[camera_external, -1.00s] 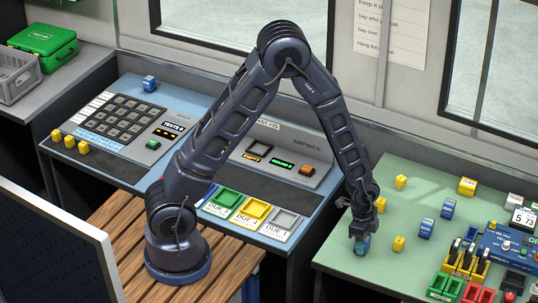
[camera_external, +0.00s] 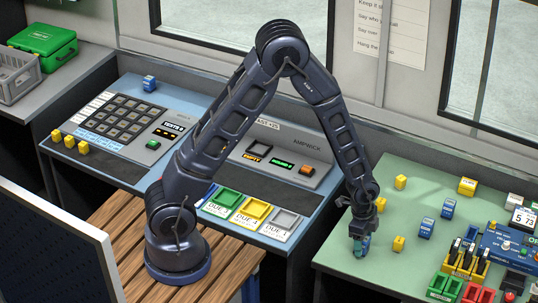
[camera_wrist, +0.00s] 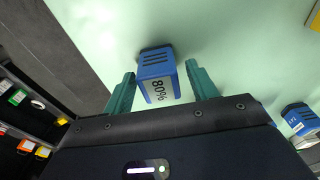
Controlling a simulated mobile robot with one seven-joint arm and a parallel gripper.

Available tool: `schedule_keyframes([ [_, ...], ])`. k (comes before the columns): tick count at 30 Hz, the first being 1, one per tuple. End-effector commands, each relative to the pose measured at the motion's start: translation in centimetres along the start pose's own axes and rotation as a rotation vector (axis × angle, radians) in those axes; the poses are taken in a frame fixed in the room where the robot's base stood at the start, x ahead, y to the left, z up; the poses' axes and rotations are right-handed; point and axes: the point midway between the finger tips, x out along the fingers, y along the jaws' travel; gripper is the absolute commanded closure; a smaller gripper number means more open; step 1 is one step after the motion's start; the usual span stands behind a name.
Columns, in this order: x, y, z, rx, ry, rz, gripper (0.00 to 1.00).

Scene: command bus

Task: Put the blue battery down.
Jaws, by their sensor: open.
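The blue battery marked 80% (camera_wrist: 157,75) is between my gripper's two teal fingers in the wrist view, with a gap on each side. It appears to rest on the pale green tabletop (camera_external: 330,252). My gripper (camera_external: 361,246) is open and points down at the table's left part in the external view. The fingers mostly hide the battery there. In the wrist view, my gripper (camera_wrist: 161,80) has its fingers on either side of the battery.
Other blue batteries (camera_external: 426,228) (camera_wrist: 300,119) and yellow blocks (camera_external: 398,244) stand nearby on the green table. At right are a blue device (camera_external: 508,245), yellow holders and green and red trays. Green, yellow and grey trays (camera_external: 284,221) lie on the console at left.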

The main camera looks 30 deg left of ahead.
Motion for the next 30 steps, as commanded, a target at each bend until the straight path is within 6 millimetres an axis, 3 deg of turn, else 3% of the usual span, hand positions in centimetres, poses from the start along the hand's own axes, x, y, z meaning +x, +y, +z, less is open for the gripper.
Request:
schedule_keyframes([
  [18, -9.3, -0.1, 0.0, -0.001, 0.002, -0.002, 0.42],
  [30, -11.5, -0.1, 0.1, -0.003, 0.001, -0.002, 0.42],
])
